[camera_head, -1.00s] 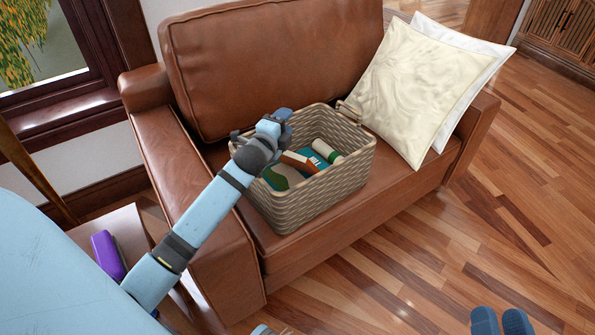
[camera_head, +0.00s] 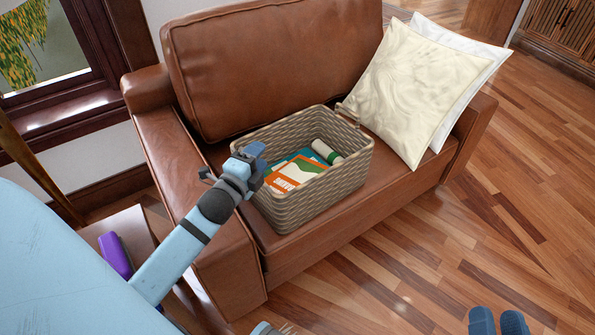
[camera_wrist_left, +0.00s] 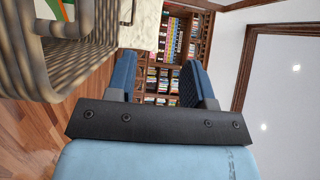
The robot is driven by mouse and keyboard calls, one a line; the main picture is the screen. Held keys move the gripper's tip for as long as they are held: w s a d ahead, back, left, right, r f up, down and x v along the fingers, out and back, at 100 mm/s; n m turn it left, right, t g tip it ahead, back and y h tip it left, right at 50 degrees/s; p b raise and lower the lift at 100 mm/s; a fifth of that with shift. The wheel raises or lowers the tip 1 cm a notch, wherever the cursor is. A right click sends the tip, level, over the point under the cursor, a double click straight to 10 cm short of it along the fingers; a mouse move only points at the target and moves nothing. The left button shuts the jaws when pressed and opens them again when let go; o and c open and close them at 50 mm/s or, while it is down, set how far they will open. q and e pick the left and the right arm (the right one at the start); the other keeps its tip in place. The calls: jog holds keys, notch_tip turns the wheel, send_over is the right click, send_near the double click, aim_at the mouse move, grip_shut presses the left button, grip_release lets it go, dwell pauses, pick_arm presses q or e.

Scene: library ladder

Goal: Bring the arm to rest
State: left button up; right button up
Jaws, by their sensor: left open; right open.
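My left arm reaches in from the left in the head view. Its left gripper (camera_head: 234,163) is open and empty, just off the left rim of a woven basket (camera_head: 315,193), over the sofa's armrest side. In the left wrist view its two blue fingers (camera_wrist_left: 157,82) stand apart with nothing between them, and the basket's side (camera_wrist_left: 62,55) fills the upper left. My right gripper (camera_head: 498,322) shows only as two separated blue fingertips at the bottom right edge, with nothing seen between them.
The basket holds several books (camera_head: 298,172) and a white and green rolled thing (camera_head: 326,152). It stands on a brown leather sofa (camera_head: 270,60) with cushions (camera_head: 420,90) at right. A purple object (camera_head: 116,256) lies on a wooden surface at left. Floor (camera_head: 400,270) in front is clear.

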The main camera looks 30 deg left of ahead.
pick_arm(q)
jog(key=s+d+r+n+h, duration=0.3)
jog(key=s+d+n+h, duration=0.15)
jog(key=d, duration=0.55)
jog(key=s+d+r+n+h, duration=0.25)
jog(key=s+d+n, duration=0.2)
jog(key=d, duration=0.45)
jog(key=s+d+r+n+h, duration=0.2)
jog(key=s+d+n+h, duration=0.25)
jog(key=d, duration=0.55)
jog(key=s+a+r+g+y+p, duration=0.3)
jog(key=a+r+g+y+p, duration=0.3)
jog(key=p, duration=3)
jog(key=shift+a+r+g, duration=0.3)
jog(key=shift+a+g, duration=0.1)
jog(key=shift+a, duration=0.7)
pick_arm(e)
jog(key=s+d+r+g+h, duration=0.4)
jog(key=d+r+g+h, duration=0.1)
jog(key=d+r+g, duration=0.1)
jog(key=shift+d+r, duration=0.45)
jog(key=shift+d, duration=0.2)
